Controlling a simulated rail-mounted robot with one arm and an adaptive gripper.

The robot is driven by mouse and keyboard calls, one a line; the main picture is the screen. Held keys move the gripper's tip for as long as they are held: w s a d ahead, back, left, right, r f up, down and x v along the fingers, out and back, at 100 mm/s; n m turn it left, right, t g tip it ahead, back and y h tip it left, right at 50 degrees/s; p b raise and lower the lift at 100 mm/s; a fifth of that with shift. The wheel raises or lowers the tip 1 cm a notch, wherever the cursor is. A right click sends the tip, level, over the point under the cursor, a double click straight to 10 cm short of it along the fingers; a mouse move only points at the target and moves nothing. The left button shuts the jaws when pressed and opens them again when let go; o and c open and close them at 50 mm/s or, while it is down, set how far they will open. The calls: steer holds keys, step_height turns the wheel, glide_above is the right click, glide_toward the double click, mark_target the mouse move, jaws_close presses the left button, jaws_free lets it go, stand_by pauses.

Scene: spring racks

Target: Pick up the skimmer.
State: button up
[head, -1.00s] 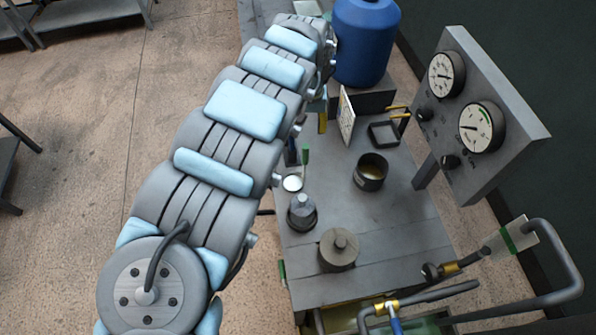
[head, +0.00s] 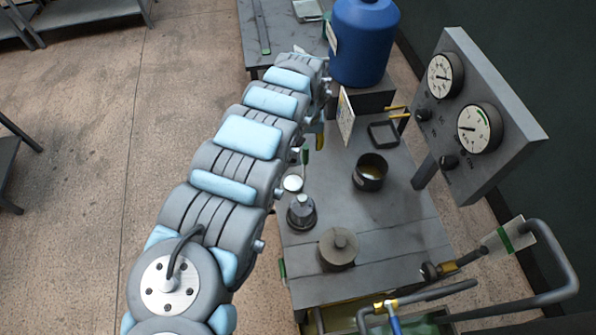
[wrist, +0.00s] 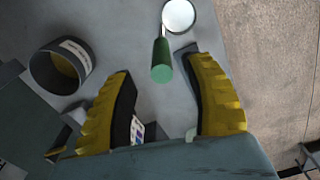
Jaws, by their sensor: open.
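The skimmer has a round whitish disc and a green handle. In the head view its disc (head: 293,183) lies on the grey bench, with the handle partly hidden by my arm. In the wrist view the green handle (wrist: 162,62) points toward my gripper and the disc is at the top. My gripper (wrist: 156,66) is open, with its two yellow fingers on either side of the handle's near end, and nothing is held. I cannot tell the height gap between fingers and handle. In the head view a yellow finger (head: 320,136) shows beside my arm.
A dark pot (head: 369,173) with yellowish contents stands right of the skimmer. A grey weight-like piece (head: 301,213) and a round lidded piece (head: 338,250) stand nearer. A blue drum (head: 362,45) stands behind, a gauge panel (head: 485,110) at right. The bench (head: 385,225) is bare between them.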

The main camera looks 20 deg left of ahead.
mark_target(305, 153)
steer(key=shift+s+f, duration=0.15)
steer(key=shift+f, duration=2.15)
jaws_close()
